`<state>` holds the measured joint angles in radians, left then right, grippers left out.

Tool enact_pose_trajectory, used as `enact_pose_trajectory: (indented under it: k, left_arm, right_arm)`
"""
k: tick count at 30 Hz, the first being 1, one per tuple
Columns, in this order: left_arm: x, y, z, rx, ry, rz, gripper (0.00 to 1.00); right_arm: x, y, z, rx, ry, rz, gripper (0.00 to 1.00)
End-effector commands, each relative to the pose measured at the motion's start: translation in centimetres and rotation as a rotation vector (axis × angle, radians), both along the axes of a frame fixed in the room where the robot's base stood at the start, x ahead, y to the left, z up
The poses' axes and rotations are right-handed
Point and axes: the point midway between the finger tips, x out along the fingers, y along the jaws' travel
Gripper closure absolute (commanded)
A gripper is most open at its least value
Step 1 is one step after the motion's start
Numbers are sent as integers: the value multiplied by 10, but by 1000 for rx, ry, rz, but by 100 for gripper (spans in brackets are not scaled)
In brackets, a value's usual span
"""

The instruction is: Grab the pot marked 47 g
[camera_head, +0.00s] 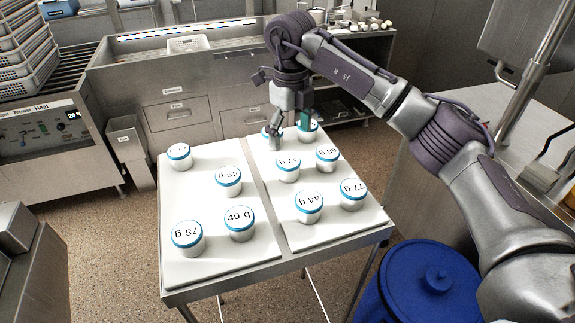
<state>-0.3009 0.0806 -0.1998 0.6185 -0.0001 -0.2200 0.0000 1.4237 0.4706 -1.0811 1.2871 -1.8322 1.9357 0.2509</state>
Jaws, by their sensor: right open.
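The pot that appears to be marked 47 g (288,172) is a white pot with a blue-rimmed lid. It stands upright on the right-hand white board (330,228), towards its far end. My right gripper (290,129) is open above the far end of that board, just beyond this pot, with its fingers pointing down. No pot is held in it. Two other pots stand at the fingers: one far pot (307,133) is by the right finger, and another, partly hidden, is behind the left finger. My left gripper is out of view.
Similar pots stand close by, including one at the right (327,160) and one in front (308,208). Several more stand on the left-hand board (215,266). A blue barrel (430,285) is at the table's right. A steel sink counter (190,70) is behind.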

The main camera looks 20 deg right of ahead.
Motion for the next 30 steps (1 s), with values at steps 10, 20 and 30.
enact_pose_trajectory:
  k: [10, 20, 30]
  left_arm:
    - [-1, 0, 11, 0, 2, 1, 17]
    - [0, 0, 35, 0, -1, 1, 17]
    - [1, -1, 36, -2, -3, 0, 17]
  right_arm:
    - [-1, 1, -43, 2, 0, 3, 14]
    - [-4, 6, -85, 4, 3, 3, 14]
    - [-3, 6, -96, 3, -2, 3, 14]
